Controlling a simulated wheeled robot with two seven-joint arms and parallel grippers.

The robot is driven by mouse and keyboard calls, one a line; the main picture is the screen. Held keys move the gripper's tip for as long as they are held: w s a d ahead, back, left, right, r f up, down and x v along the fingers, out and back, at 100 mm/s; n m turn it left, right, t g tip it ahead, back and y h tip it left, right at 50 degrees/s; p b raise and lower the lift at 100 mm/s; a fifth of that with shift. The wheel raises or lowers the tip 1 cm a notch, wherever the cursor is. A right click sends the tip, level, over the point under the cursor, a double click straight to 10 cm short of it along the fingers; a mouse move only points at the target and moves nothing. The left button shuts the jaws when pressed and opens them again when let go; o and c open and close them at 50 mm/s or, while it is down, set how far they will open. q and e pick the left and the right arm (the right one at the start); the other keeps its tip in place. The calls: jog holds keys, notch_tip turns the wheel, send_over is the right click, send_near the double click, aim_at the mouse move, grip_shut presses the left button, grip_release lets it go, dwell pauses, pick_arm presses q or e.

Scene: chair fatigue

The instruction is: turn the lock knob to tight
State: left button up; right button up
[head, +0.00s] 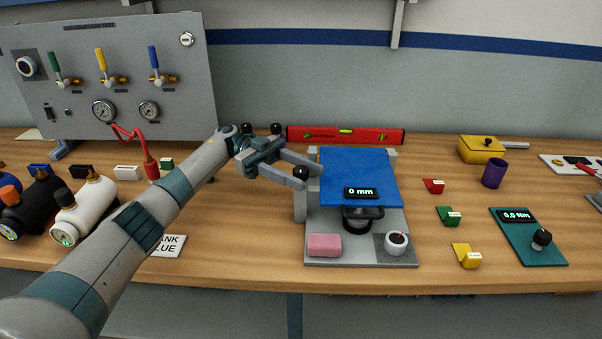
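A black ball knob (300,173) sits at the left edge of the chair test rig, beside the blue seat panel (358,172). I take it to be the lock knob; no tight mark is readable on it. My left gripper (309,177) comes in from the left with its fingers spread, one on the far side of the knob and one on the near side. Whether the fingers touch it cannot be told. My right gripper is not in view.
A pink block (324,245) lies on the rig's grey base (350,261). A display reading 0 mm (361,192) is at the seat's front. A red level (345,135) lies behind. Coloured wedges and a green torque tester (527,236) are to the right.

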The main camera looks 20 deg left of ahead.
aim_at(301, 169)
pick_arm(q)
jog(key=shift+r, duration=0.15)
jog(key=shift+r, duration=0.55)
notch_tip(301, 169, up, 2)
jog(key=shift+r+b, duration=0.15)
jog(key=shift+b, duration=0.4)
jog(key=s+d+r+b, duration=0.1)
jog(key=s+d+r, duration=0.1)
jog(key=d+r, duration=0.5)
jog(key=x, duration=0.4)
jog(key=shift+w+d+r+b, duration=0.15)
jog(key=shift+w+d+b, duration=0.1)
jog(key=shift+b, duration=0.1)
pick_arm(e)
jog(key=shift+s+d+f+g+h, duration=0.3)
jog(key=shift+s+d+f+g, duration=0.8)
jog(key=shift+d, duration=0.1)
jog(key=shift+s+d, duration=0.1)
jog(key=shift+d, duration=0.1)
